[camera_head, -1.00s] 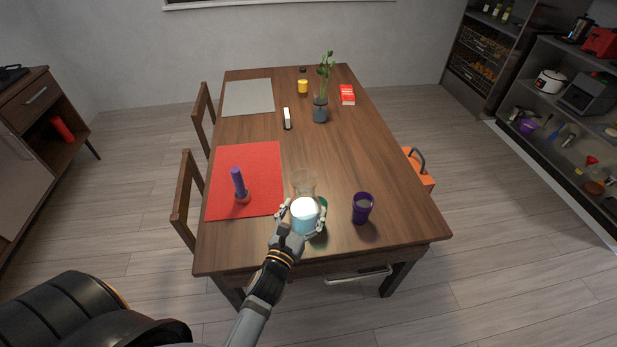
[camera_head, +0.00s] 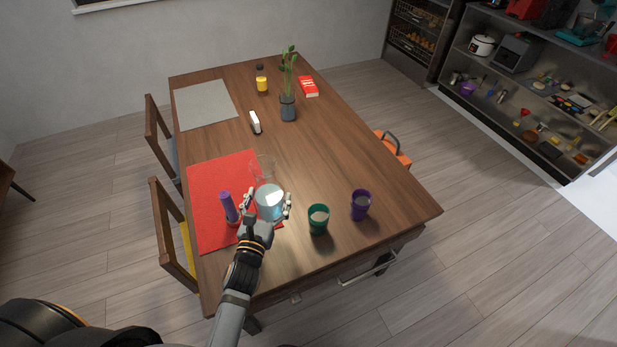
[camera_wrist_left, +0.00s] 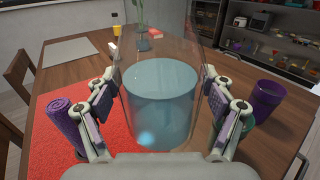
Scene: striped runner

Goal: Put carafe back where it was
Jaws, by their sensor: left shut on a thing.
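The carafe (camera_head: 267,173) is clear glass with a flared neck and pale blue liquid in its round lower part. My left gripper (camera_head: 268,202) is shut around its lower body, one finger on each side. The carafe is upright near the right edge of the red placemat (camera_head: 212,180); I cannot tell whether its base touches the table. In the left wrist view the carafe (camera_wrist_left: 162,95) fills the middle between the fingers (camera_wrist_left: 165,105). My right gripper is not in view.
A purple rolled item (camera_head: 228,206) stands close left of the gripper. A green cup (camera_head: 318,219) and a purple cup (camera_head: 361,205) stand to the right. A plant vase (camera_head: 288,108), white item (camera_head: 255,122) and yellow-filled jar (camera_head: 262,80) are farther back. The table middle is clear.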

